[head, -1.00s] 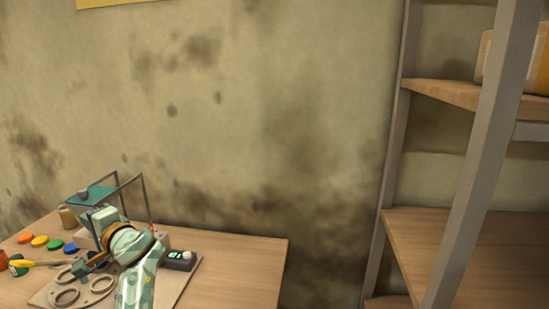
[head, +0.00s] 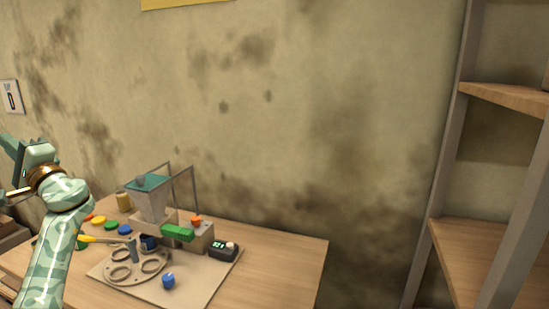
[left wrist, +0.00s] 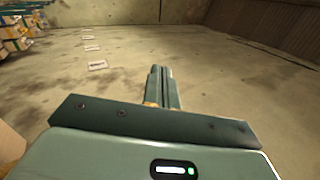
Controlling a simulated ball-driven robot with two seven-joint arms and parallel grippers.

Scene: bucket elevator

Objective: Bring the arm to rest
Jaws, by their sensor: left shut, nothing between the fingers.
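My left arm stands raised at the left edge of the head view, with its camouflage-patterned forearm upright. The left gripper shows best in the left wrist view (left wrist: 161,72), where its fingers are together with nothing between them. My right gripper is in neither view.
The wooden table (head: 290,262) bears a base board (head: 205,287) with a ringed disc (head: 135,283), a green block (head: 177,233), a blue piece (head: 169,280) and a dark display box (head: 223,250). Coloured discs lie at the left. A shelf (head: 480,240) stands at the right.

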